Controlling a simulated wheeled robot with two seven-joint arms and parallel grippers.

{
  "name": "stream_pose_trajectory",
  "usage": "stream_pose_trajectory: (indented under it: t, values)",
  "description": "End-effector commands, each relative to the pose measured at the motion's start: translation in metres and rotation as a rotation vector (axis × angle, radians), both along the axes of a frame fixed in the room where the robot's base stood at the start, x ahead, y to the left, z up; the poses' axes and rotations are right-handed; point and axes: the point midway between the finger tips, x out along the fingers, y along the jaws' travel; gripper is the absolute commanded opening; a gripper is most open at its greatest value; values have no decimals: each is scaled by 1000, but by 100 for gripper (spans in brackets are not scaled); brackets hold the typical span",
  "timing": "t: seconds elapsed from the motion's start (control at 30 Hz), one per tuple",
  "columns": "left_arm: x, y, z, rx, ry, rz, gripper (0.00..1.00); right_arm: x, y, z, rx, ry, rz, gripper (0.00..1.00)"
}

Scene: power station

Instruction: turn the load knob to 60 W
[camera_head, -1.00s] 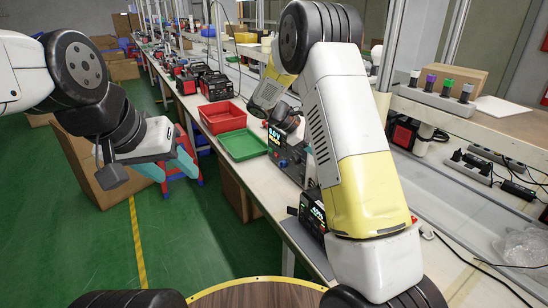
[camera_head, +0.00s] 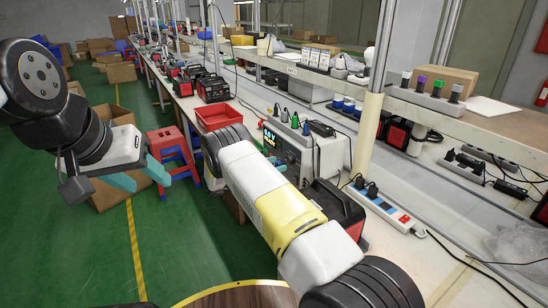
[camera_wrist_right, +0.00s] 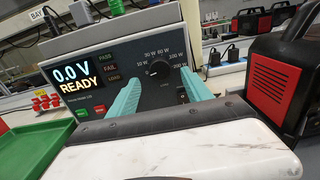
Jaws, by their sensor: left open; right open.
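The load tester (camera_wrist_right: 105,75) has a dark front panel, and its screen reads 0.0 V READY. In the head view the tester (camera_head: 289,146) stands on the bench, partly behind my right arm. The load knob (camera_wrist_right: 158,68) is black, inside a dial marked from 0 W up to 200 W; I cannot tell its exact setting. My right gripper (camera_wrist_right: 160,78) is open, its teal fingers on either side of the knob in the picture; contact is not visible. My left gripper (camera_head: 150,181) is open and empty over the floor, away from the bench.
A black and red case (camera_wrist_right: 285,85) stands close to the right of the tester. A green tray (camera_wrist_right: 30,150) lies at the left in the wrist view. A red bin (camera_head: 218,115) and a power strip (camera_head: 385,207) are on the bench. Blue and red stools (camera_head: 170,150) stand beside it.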

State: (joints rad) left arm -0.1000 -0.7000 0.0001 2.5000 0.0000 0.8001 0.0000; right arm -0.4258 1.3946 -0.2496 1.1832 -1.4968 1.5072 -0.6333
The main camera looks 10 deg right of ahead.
Motion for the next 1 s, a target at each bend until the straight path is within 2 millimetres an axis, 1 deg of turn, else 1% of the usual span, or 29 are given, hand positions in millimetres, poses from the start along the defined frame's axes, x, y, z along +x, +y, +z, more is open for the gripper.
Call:
stream_pose_trajectory:
  t: [0.03,0.1,0.23,0.4,0.63,0.77,0.8,0.87,0.9,0.93,1.0]
  values:
    - [0,0,0,0,0,0,51,3,-9,0,1,0,-2,58]
    - [0,0,0,0,0,0,51,6,-20,0,1,-1,-3,58]
    - [0,0,0,0,0,0,51,12,-34,0,1,-1,-2,58]
    - [0,0,0,0,0,0,51,15,-42,0,2,0,0,58]
    - [0,0,0,0,0,0,51,15,-42,0,2,0,0,58]
    - [0,0,0,0,0,0,51,15,-42,0,2,0,0,33]
    - [0,0,0,0,0,0,51,15,-42,0,2,0,0,25]
    - [0,0,0,0,0,0,51,15,-42,0,2,0,0,13]
    - [0,0,0,0,0,0,51,15,-42,0,2,0,0,5]
    - [0,0,0,0,0,0,51,15,-42,0,2,0,0,0]
    - [0,0,0,0,0,0,51,15,-42,0,2,0,0,0]
